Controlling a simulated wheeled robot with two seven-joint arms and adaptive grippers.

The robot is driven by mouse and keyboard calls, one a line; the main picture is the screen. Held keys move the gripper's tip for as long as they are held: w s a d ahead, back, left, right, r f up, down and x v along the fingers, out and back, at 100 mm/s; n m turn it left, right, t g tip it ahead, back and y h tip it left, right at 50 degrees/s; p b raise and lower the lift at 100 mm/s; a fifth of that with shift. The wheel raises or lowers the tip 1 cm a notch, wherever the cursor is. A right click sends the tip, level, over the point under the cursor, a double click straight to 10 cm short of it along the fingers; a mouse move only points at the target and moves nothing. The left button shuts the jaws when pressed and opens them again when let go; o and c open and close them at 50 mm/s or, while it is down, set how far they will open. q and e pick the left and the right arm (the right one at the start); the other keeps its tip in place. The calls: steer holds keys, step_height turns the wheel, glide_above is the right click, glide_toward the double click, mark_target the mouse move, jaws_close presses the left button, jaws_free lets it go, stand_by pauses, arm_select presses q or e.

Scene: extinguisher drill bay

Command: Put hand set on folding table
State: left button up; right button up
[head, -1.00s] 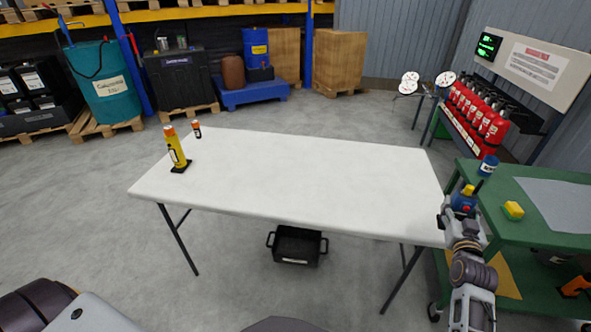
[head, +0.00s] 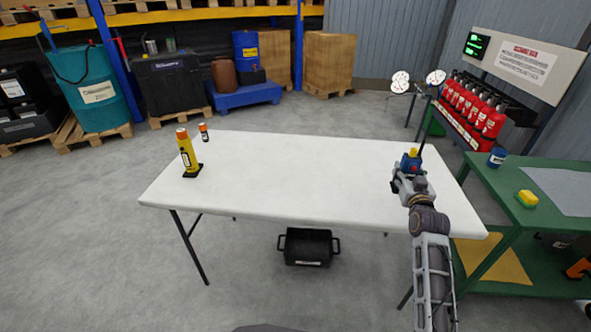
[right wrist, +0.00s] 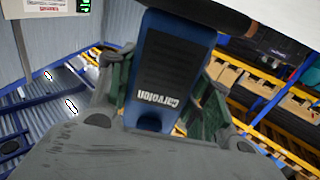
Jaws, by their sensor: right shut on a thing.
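The hand set (head: 411,160) is a blue radio with a yellow top and a dark aerial. My right gripper (head: 408,177) is shut on it, over the right part of the white folding table (head: 300,185). The hand set looks upright in the head view; I cannot tell how far it is above the tabletop. In the right wrist view the hand set's dark face with white lettering (right wrist: 172,75) fills the middle, between the fingers. My left gripper is not in view.
A yellow torch-like thing (head: 187,155) and a small orange-topped item (head: 204,132) stand at the table's left end. The middle is clear. A green trolley (head: 500,190) with a yellow block (head: 527,199) and a blue can (head: 496,158) stands at the right. A black crate (head: 308,248) sits beneath the table.

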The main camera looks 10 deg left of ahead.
steer(key=shift+a+r, duration=0.1)
steer(key=shift+a, duration=0.1)
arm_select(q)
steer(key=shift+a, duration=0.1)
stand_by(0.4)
arm_select(e)
step_height(320, 180, down, 5)
steer(key=shift+f+b, duration=0.1)
steer(key=shift+b, duration=0.4)
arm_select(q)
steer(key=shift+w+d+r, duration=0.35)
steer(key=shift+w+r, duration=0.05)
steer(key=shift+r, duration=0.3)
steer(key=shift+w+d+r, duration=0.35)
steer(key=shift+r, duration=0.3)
arm_select(e)
steer(key=shift+f, duration=0.55)
steer(key=shift+f, duration=0.1)
